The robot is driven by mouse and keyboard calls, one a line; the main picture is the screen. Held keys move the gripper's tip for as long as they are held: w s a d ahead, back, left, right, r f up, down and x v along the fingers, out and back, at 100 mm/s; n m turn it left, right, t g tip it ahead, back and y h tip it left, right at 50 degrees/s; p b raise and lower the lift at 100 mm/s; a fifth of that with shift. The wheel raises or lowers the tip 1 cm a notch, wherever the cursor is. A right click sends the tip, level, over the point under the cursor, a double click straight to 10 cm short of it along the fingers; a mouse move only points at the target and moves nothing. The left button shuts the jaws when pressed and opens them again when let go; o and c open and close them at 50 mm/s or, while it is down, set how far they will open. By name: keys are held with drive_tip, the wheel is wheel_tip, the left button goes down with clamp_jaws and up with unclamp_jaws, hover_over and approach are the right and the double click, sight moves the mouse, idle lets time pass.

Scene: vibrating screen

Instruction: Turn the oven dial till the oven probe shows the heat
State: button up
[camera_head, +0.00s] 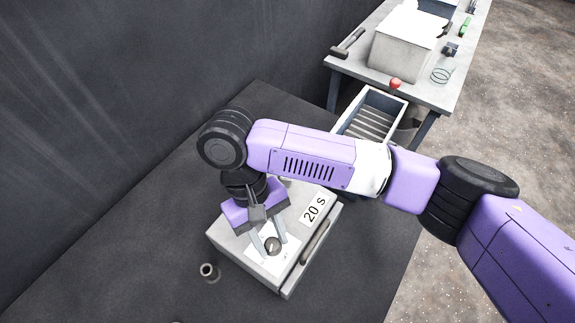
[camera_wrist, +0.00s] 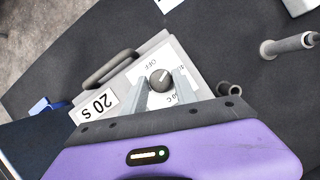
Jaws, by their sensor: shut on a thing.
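The oven (camera_head: 235,238) is a light grey box on the dark bench, with a white "20 s" label and a handle (camera_head: 315,243) along one side. Its dial (camera_head: 273,245) is a dark grey round knob on a white plate. In the wrist view the dial (camera_wrist: 160,79) shows a pale pointer line, and the plate (camera_wrist: 136,74) reads "OFF" and a partly hidden mark ending in "C". My gripper (camera_head: 270,247) points down over the plate, its two fingers shut on the dial. The fingers also show in the wrist view (camera_wrist: 164,85). I cannot pick out the oven probe with certainty.
A small hollow grey cylinder (camera_head: 209,271) stands beside the oven. A grey rod-like tool (camera_wrist: 287,45) lies farther off in the wrist view. A second table (camera_head: 340,63) with a hammer and a grey box stands behind. An open drawer (camera_head: 370,115) is near my arm.

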drive_tip(key=o, duration=0.9)
drive_tip(key=shift+r, duration=3)
drive_tip(key=shift+o, duration=1.3)
drive_tip(key=shift+r, duration=0.1)
